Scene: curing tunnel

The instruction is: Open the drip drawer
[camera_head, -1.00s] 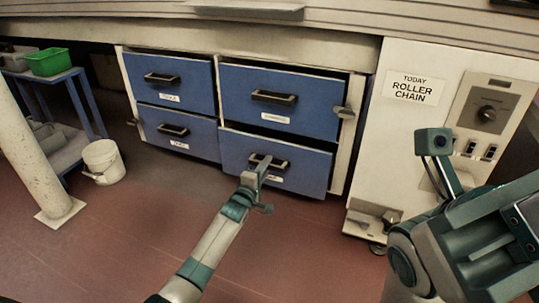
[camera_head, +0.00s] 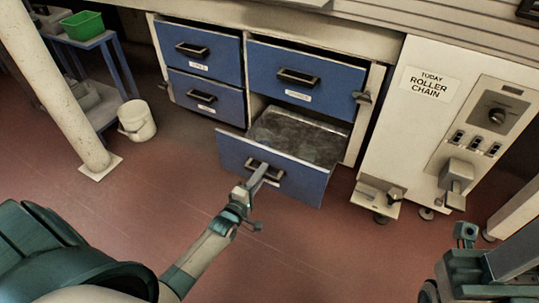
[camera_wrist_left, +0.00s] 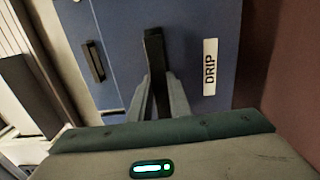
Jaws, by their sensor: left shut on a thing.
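The drip drawer (camera_head: 232,152) is the blue lower right drawer, and it stands well out of the cabinet with its grey inside showing. Its white DRIP label (camera_wrist_left: 210,67) reads clearly in the left wrist view. My left gripper (camera_head: 262,172) is shut on the dark handle (camera_head: 250,163) on the drawer front. In the left wrist view the two grey fingers (camera_wrist_left: 160,82) close on either side of the black handle (camera_wrist_left: 154,48). Part of my right arm shows at the lower right, but its fingertips do not show.
Three other blue drawers (camera_head: 202,60) are almost or fully closed. A control cabinet (camera_head: 415,130) labelled ROLLER CHAIN stands to the right. A white bucket (camera_head: 137,120), a pale post (camera_head: 62,80) and a blue rack (camera_head: 122,68) are to the left. Red floor before the drawer is clear.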

